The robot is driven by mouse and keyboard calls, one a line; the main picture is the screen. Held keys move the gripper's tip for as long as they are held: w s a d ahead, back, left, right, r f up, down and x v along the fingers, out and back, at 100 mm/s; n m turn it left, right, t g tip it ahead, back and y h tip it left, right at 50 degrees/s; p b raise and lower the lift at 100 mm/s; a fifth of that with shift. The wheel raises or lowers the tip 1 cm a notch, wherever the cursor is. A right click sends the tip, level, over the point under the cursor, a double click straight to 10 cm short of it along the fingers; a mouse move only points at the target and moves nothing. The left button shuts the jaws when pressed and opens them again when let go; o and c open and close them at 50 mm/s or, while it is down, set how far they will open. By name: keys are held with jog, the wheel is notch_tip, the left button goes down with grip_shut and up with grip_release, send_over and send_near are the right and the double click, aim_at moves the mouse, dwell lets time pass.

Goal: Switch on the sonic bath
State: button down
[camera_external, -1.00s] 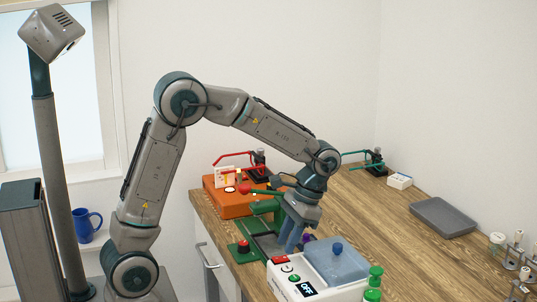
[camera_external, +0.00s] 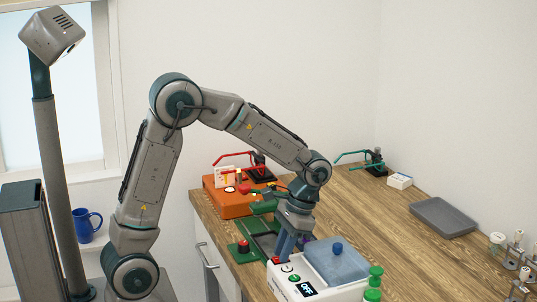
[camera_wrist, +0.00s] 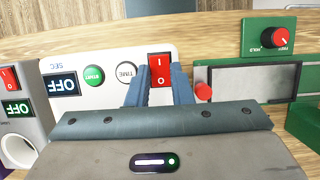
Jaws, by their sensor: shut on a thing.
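The sonic bath appears to be the white box with a translucent blue lid (camera_external: 337,258) and a dark OFF display (camera_external: 308,289). In the wrist view its panel shows the OFF display (camera_wrist: 62,84), a green START button (camera_wrist: 93,75), a TIME button (camera_wrist: 126,72) and a red rocker switch (camera_wrist: 160,68) marked I and O. My gripper (camera_external: 283,254) points down at the panel's far corner. In the wrist view my gripper's fingertips (camera_wrist: 161,74) are shut on the sides of the red switch.
An orange box (camera_external: 232,203) stands behind. A grey tray (camera_external: 443,217) lies farther right; bare bench lies between.

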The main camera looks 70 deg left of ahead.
jog(key=shift+s+t+b, duration=0.25)
jog(key=shift+t+b, duration=0.65)
jog(key=shift+b, duration=0.05)
jog(key=shift+s+t, duration=0.1)
jog(key=shift+t, duration=0.2)
jog(key=shift+r, duration=0.1)
jog(key=c, duration=1.6)
grip_release()
jog(key=shift+o, duration=0.2)
notch_tip(320, 180, up, 14)
jog(key=w, duration=0.2)
jog(key=shift+s, duration=0.1)
